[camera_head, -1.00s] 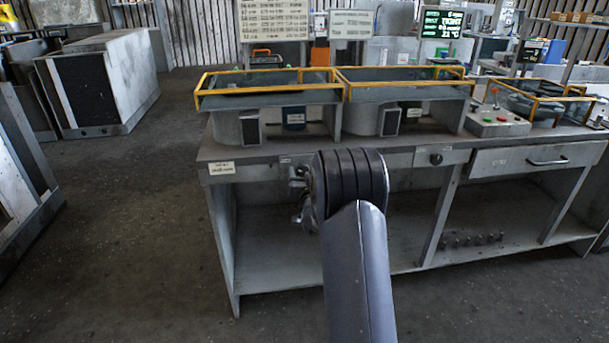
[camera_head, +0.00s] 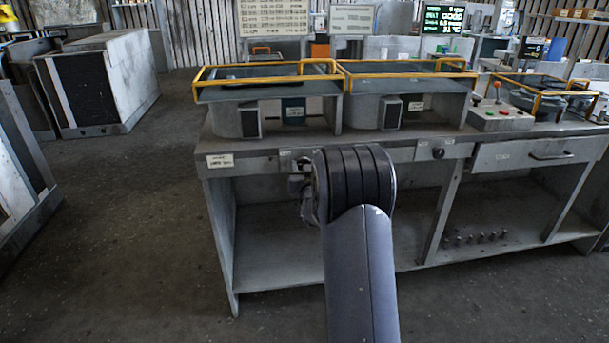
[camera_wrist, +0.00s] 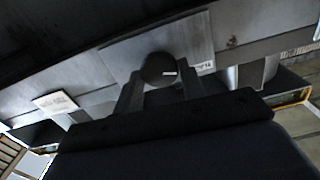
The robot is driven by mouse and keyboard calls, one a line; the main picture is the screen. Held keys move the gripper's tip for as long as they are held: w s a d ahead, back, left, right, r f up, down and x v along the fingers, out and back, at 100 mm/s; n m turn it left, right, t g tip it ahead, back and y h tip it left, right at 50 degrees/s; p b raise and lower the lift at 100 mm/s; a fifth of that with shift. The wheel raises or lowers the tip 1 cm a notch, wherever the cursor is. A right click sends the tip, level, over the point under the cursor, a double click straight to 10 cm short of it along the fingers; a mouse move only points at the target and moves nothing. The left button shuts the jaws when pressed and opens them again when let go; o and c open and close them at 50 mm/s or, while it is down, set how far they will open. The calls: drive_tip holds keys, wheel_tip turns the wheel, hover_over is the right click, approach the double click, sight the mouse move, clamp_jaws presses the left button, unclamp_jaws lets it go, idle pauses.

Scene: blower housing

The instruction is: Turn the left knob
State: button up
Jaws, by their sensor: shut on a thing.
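The left knob (camera_wrist: 158,68) is a dark round knob with a white mark, on a grey plate on the bench front. In the wrist view, my gripper (camera_wrist: 159,80) has one finger on each side of the knob and is shut on it. The white mark lies nearly level, toward the right side. In the head view the left knob is hidden behind my arm, and my fingertips cannot be seen there. The right knob (camera_head: 438,153) shows on its own plate to the right of my arm, with nothing touching it.
The grey workbench (camera_head: 222,182) carries yellow-framed glass covers (camera_head: 265,72) and a control box (camera_head: 500,117) with buttons. A drawer (camera_head: 535,154) with a handle is at the right. Open floor lies to the left, before a grey cabinet (camera_head: 90,98).

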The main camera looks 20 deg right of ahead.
drive_tip(key=shift+n, duration=0.3)
drive_tip(key=o, duration=1)
drive_tip(key=shift+c, duration=0.2)
drive_tip(key=v, duration=1)
drive_tip(key=shift+s, duration=0.4)
drive_tip(key=shift+a, duration=0.1)
drive_tip(key=x, duration=1.1)
